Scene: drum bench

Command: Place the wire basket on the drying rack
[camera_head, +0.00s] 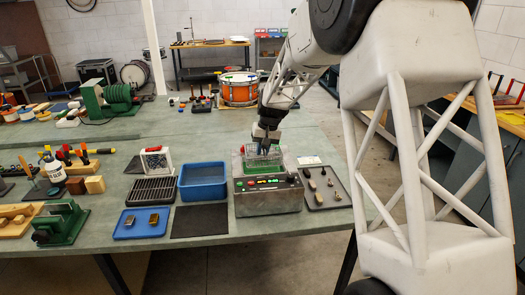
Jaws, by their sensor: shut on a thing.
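My gripper (265,137) points down over the grey metal cleaner (268,198) on the bench. It is shut on the wire basket (262,158), which looks pale and thin-walled and sits at the cleaner's open top. I cannot tell whether the basket still touches the cleaner; its lower part is hidden. The drying rack (152,190), black and slatted, lies to the left, beyond the blue tub. Its slats look bare.
A blue tub (203,181) stands between rack and cleaner. A blue tray (143,223) and a black mat (199,221) lie in front. A dark tray of small parts (325,187) lies right of the cleaner.

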